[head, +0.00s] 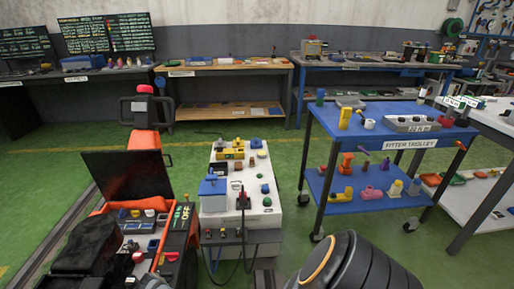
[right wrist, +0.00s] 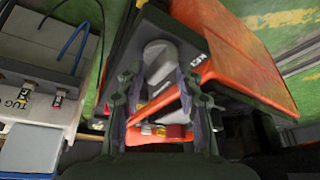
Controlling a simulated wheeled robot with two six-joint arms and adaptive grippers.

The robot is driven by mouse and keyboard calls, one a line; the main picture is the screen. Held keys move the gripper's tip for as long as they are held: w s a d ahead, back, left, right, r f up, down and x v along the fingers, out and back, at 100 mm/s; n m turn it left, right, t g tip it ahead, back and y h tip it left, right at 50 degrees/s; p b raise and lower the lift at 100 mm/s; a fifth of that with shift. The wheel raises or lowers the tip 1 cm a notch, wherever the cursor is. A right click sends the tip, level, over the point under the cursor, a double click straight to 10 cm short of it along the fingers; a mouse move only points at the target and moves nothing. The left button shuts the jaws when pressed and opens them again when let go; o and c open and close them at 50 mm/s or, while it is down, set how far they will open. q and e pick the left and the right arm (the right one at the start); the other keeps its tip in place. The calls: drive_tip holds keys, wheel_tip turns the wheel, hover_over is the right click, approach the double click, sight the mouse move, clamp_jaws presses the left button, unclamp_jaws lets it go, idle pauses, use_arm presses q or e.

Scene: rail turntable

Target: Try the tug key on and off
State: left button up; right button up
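The orange tug (head: 146,144) stands at the left in the head view, with a dark seat-like block and a raised dark panel. An ON/OFF label (head: 182,216) is on its right side, and a small red piece (head: 171,256) sits below that. I cannot tell whether the red piece is the key. In the right wrist view my right gripper (right wrist: 162,85) has its fingers apart. A pale grey cylinder (right wrist: 160,57) shows between them, beside a KEY label (right wrist: 195,61). I cannot see contact with it. Red and yellow parts (right wrist: 176,131) show lower between the fingers. My left gripper is not in view.
A white cart (head: 270,217) with several coloured parts and dark cables stands right of the tug. The blue fitter trolley (head: 333,121) is farther right. Workbenches (head: 232,66) line the back wall. Green floor (head: 100,124) is clear behind the tug.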

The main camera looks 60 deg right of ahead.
drive_tip(key=n+y, duration=0.1)
drive_tip(key=n, duration=0.1)
drive_tip(key=shift+d+f+n, duration=0.1)
drive_tip(key=shift+d+n, duration=0.05)
drive_tip(key=shift+n, duration=0.25)
drive_tip(key=shift+f+n+y+b, duration=0.1)
drive_tip(key=shift+n+y+b, duration=0.2)
drive_tip(key=shift+n, duration=0.4)
drive_tip(key=n+y+b, duration=0.1)
drive_tip(key=n+b, duration=0.1)
drive_tip(key=n+y+b, duration=0.1)
drive_tip(key=n+b, duration=0.4)
drive_tip(key=b, duration=0.1)
drive_tip(key=shift+w+d+f+n+g+y, duration=0.1)
drive_tip(key=shift+d+f+n+g+y, duration=0.1)
drive_tip(key=shift+f+n+g+y, duration=0.15)
drive_tip(key=p+v, duration=0.6)
drive_tip(key=v, duration=0.6)
drive_tip(key=s+d+f+m+h+p, duration=0.2)
drive_tip(key=s+d+f+m+p, duration=0.2)
drive_tip(key=s+f+p, duration=0.6)
drive_tip(key=s+d+f+m+g+p, duration=0.1)
drive_tip(key=s+f+p, duration=0.1)
drive_tip(key=s, duration=0.9)
drive_tip(key=s+d+f+m+h+p, duration=0.1)
drive_tip(key=s+f, duration=0.4)
drive_tip(key=s, duration=0.5)
drive_tip(key=shift+s+d+f+g+p, duration=0.35)
drive_tip(key=shift+s+d+p, duration=0.1)
drive_tip(key=shift+p, duration=0.75)
